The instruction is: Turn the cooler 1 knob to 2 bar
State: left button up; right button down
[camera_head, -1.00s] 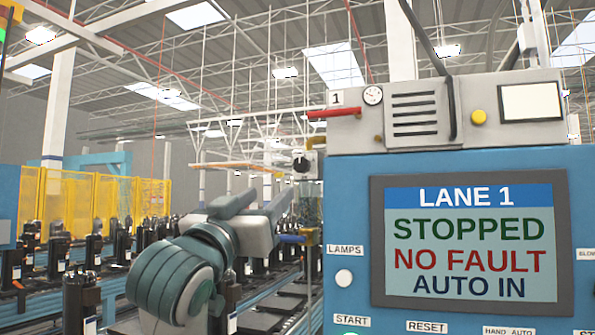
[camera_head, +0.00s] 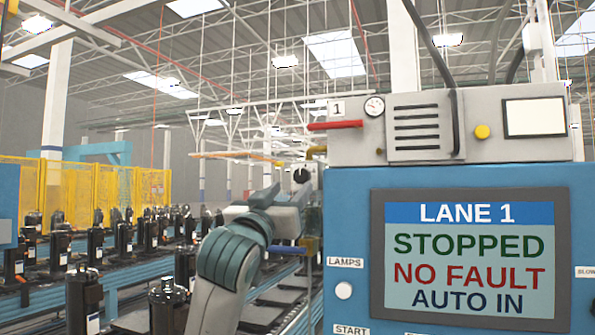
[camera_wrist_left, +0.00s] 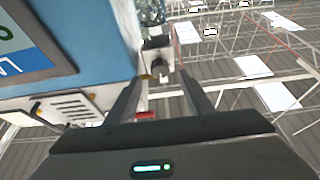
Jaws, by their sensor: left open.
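A small black knob (camera_head: 301,175) sits on a light grey fitting beside the left edge of the blue cabinet in the head view. Its pointer and scale are too small to read. My left gripper (camera_head: 303,196) is open, just below and in front of the knob, partly hidden behind its own wrist. In the left wrist view, the two fingers of my gripper (camera_wrist_left: 160,76) stand apart with nothing held between them. A dark knob-like part (camera_wrist_left: 156,44) lies beyond the fingertips, roughly in line with the gap. My right gripper is not seen.
The blue cabinet (camera_head: 350,230) with its lane screen (camera_head: 470,255) fills the right side. A grey unit marked 1, with a gauge (camera_head: 374,106) and red handle (camera_head: 335,125), stands on top. A blue-handled valve (camera_head: 288,250) is below the gripper. Conveyors with black compressors (camera_head: 82,300) lie left.

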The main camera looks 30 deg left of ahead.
aim_at(300, 178)
pick_arm(q)
jog(key=p+x, duration=0.2)
jog(key=x, duration=0.2)
jog(key=shift+w+r, duration=0.1)
jog(key=shift+r, duration=0.05)
jog(key=shift+w+a+r, duration=0.15)
jog(key=shift+w+a, duration=0.1)
jog(key=shift+w, duration=0.45)
jog(key=c, duration=1.1)
